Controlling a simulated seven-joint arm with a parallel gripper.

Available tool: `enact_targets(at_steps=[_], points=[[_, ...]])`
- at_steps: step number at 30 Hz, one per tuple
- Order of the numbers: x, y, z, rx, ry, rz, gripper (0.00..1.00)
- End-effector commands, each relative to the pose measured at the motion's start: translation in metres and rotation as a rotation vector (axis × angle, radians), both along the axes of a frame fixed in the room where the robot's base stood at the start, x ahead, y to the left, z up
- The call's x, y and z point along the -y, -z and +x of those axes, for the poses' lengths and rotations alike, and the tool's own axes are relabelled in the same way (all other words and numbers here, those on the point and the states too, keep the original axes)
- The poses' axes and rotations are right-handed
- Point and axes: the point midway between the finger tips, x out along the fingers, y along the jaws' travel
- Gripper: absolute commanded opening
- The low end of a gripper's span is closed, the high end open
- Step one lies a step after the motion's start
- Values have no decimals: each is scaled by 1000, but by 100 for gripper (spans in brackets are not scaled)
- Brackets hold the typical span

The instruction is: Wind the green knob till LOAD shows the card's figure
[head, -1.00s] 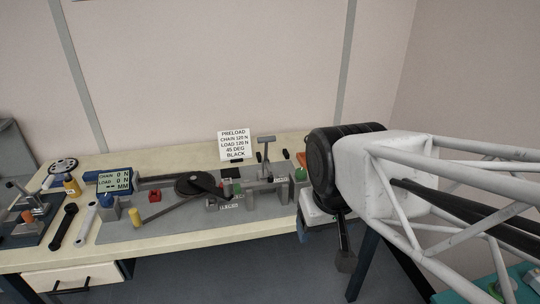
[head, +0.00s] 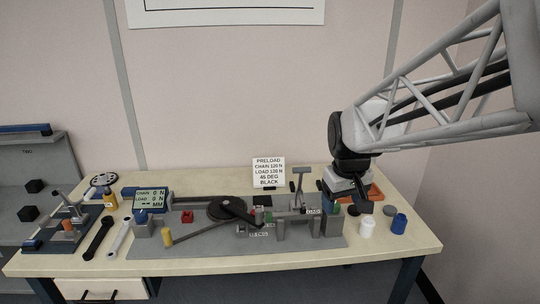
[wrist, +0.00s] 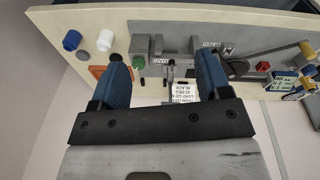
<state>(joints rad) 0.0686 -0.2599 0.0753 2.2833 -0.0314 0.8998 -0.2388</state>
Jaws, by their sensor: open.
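The green knob (head: 337,209) sits at the right end of the grey rig plate. In the wrist view the green knob (wrist: 138,62) shows beyond my fingertips, near the left finger. My gripper (wrist: 164,68) is open and empty; in the head view my gripper (head: 362,205) hangs at the right end of the rig, its fingertips small and dark. The display (head: 151,199) reads CHAIN 0 N, LOAD 0 N and dashes for MM. The white card (head: 268,172) stands behind the rig and reads PRELOAD, CHAIN 120 N, LOAD about 120 N with its last digit unclear, 45 DEG, BLACK.
A grey lever (head: 299,184) stands upright left of my gripper. A white cup (head: 367,227), a blue cup (head: 399,223) and an orange tray (head: 376,192) are at the right. A black disc (head: 227,207) is mid-rig. Wrenches lie at the left.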

Motion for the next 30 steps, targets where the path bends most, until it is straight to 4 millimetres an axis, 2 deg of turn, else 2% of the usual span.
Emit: enact_targets(at_steps=[3,17,30], points=[[6,7,26,-16,-24,-5,71],[32,41,119,-62,-122,-21,71],[61,92,202,-109,-216,-31,71]])
